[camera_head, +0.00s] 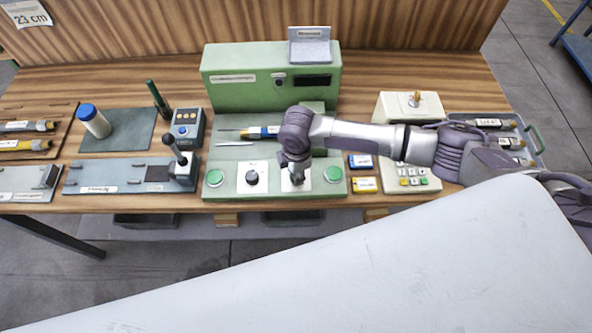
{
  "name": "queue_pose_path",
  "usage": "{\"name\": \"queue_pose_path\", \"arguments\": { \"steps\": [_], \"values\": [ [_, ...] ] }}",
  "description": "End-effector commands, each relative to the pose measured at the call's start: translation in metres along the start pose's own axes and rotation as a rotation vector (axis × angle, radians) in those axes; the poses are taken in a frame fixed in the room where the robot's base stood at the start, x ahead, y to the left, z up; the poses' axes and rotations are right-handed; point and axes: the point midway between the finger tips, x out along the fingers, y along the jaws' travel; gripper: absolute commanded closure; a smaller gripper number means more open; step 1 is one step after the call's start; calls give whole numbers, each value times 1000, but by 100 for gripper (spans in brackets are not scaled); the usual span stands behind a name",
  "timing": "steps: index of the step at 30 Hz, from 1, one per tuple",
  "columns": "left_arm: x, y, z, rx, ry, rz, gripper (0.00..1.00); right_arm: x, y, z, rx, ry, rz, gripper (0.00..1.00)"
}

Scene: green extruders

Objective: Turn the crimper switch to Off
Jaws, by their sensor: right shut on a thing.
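The green machine (225,92) stands at the middle of the table, with a green front panel (222,192). On the panel is a dark round knob (252,178) on a white plate. To its right is a second white plate (308,184), with my right gripper (296,178) pointing down over it. The right gripper is shut on what sits on this plate, which I take to be the crimper switch. The gripper covers that switch, so its position cannot be read. My left gripper is not in view.
Pale green round buttons (333,174) sit at the panel's ends. A lever device (183,170) stands to the left. A keypad box (411,180) and small blue and yellow boxes (364,184) lie to the right. My arm crosses above the right side. A large pale surface fills the foreground.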

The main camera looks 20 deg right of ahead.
Motion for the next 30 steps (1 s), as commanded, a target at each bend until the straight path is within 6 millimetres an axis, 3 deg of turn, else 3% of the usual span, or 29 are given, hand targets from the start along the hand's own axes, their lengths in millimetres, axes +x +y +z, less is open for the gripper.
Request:
{"name": "queue_pose_path", "arguments": {
  "steps": [2, 3, 7, 19, 30],
  "values": [
    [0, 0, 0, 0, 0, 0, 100, 0, 0, -1, -3, 1, 0, 100],
    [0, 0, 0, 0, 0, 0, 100, 0, 0, -1, -2, 1, 0, 62],
    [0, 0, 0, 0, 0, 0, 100, 0, 0, -1, -2, 0, 0, 41],
    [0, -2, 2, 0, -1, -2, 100, -7, 0, 0, 0, 0, 1, 41],
    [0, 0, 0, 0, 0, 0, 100, -80, 1, -1, -2, 1, 4, 41]
  ]
}}
